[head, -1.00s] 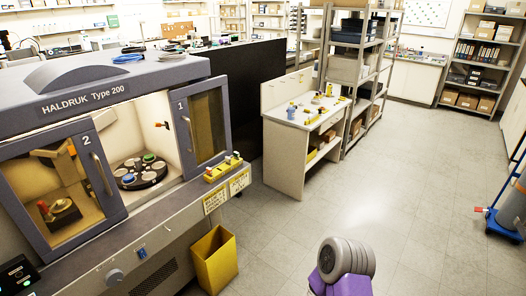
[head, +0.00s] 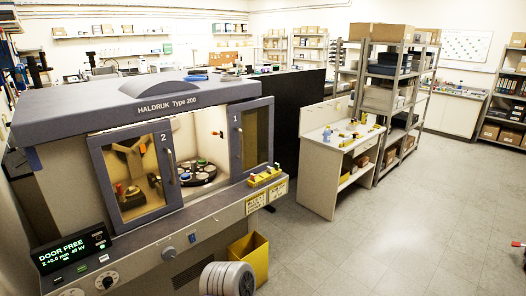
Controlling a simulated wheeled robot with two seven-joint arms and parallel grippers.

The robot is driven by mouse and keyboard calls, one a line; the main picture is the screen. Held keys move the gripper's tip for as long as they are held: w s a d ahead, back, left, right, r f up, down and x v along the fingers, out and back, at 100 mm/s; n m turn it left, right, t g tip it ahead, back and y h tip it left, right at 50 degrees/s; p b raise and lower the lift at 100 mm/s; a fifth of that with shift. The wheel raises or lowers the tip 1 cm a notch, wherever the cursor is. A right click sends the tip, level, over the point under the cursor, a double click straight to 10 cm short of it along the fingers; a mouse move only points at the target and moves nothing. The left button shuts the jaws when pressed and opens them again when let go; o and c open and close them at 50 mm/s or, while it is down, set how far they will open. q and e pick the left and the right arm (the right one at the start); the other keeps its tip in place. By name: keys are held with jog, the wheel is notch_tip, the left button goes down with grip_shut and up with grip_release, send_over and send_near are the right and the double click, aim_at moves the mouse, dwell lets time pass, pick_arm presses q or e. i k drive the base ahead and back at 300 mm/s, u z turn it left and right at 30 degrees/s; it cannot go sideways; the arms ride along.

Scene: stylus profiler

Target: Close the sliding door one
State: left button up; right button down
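The grey HALDRUK Type 200 machine (head: 200,102) stands at the left. Sliding door one (head: 236,150), marked 1, has a grey frame, a dark window and a vertical handle, and sits at the right end of the front. Sliding door two (head: 108,190), marked 2, is left of it, with its handle (head: 170,167) on its right side. Between the two doors is an open gap, showing a carousel (head: 198,174) with several round samples inside. A grey rounded part of my arm shows at the bottom edge.
A lit display (head: 70,248) reads DOOR FREE. A yellow block (head: 265,176) sits on the ledge below door one. A yellow bin (head: 252,256) stands below the front. A white workbench (head: 320,165) and shelves (head: 390,100) stand right.

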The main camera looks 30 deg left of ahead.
aim_at(235, 130)
jog(key=z, duration=0.1)
jog(key=i, duration=1.85)
jog(key=u, duration=0.75)
jog(key=i, duration=1.5)
jog(key=u, duration=1.2)
